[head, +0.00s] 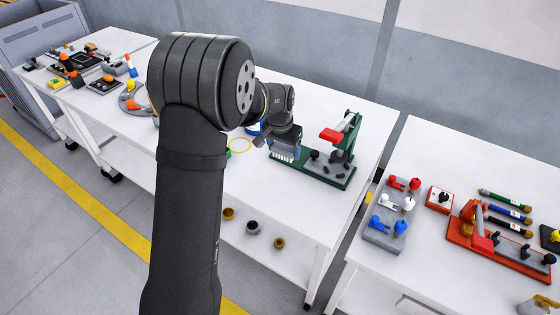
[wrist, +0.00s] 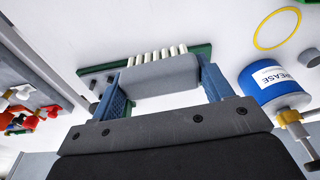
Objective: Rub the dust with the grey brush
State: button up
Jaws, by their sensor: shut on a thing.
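The grey brush (wrist: 158,76) is a grey block with a row of cream bristles along its far side. My gripper (wrist: 163,68) is shut on the block, with one blue finger at each end. In the head view my gripper (head: 286,142) is at the left end of a green base plate (head: 308,176), with the brush's pale bristles pointing down there. Whether the bristles touch the plate I cannot tell. The plate carries a green stand with a red lever (head: 331,135) and several dark grey bits. I cannot make out dust for certain.
A blue grease can (wrist: 268,92) stands beside my gripper, right in the wrist view. A yellow ring (head: 239,145) lies on the white table nearby. A second table at right holds coloured parts and a red fixture (head: 490,245). Tools crowd the far left table.

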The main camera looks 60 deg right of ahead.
jog(key=w+d+f, duration=0.1)
jog(key=w+d, duration=0.2)
jog(key=d, duration=0.5)
jog(key=shift+w+f, duration=0.2)
jog(key=shift+f, duration=3.15)
jog(key=shift+w+f, duration=0.7)
jog(key=shift+f, duration=0.2)
jog(key=shift+c, duration=0.3)
jog(key=shift+w, duration=1.3)
jog(key=s, duration=0.4)
notch_tip(320, 180, up, 8)
jog(key=shift+r, duration=0.15)
